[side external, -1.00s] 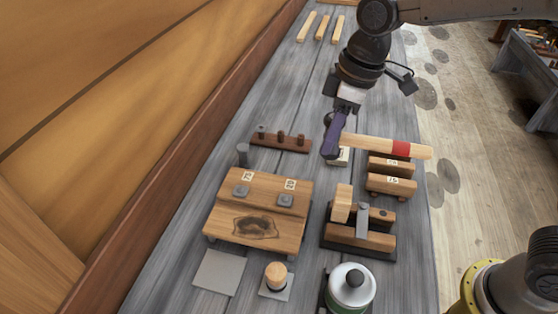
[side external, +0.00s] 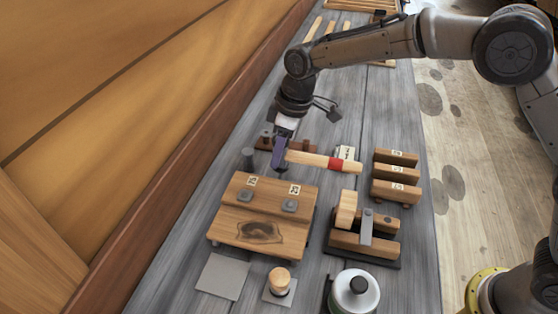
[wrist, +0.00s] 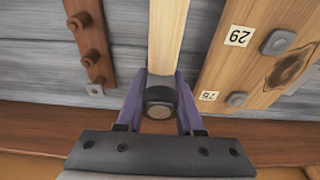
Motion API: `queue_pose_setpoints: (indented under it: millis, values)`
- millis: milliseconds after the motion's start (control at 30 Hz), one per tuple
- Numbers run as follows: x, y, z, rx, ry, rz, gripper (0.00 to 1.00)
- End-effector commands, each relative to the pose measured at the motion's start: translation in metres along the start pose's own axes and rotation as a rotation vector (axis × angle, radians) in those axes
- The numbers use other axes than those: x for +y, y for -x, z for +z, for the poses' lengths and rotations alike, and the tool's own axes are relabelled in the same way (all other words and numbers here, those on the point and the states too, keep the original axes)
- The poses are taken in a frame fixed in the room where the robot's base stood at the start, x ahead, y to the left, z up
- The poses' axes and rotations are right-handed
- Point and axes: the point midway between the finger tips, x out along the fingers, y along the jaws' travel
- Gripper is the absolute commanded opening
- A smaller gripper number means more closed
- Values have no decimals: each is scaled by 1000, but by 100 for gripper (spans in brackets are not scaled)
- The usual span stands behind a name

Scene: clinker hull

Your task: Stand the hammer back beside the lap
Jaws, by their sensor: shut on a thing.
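My gripper (side external: 279,156) is shut on the hammer (side external: 312,160) at its head end. The hammer lies roughly level in the air, with its pale wooden handle and red band pointing right. In the wrist view the dark round head (wrist: 160,103) sits between the purple fingers (wrist: 163,92), and the handle runs up out of frame. The lap (side external: 265,212), a wooden planked block with two grey metal squares and number labels, stands just nearer the camera than the gripper. It also shows at the right of the wrist view (wrist: 262,62).
A dark peg rail (side external: 304,145) is just behind the gripper, partly hidden. Numbered wooden blocks (side external: 396,175), a clamp-like wooden fixture (side external: 365,240) and a lidded can (side external: 355,292) stand to the right and front.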

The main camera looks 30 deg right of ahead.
Motion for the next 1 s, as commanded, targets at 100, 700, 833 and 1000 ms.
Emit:
queue_pose_setpoints:
  millis: [100, 700, 833, 1000]
  values:
    - [0, -16, 3, 3, 0, 1, 0]
    - [0, -32, 7, -1, 0, -1, 50]
    - [0, -32, 7, -1, 0, 0, 66]
    - [0, -32, 7, 0, 0, 0, 66]
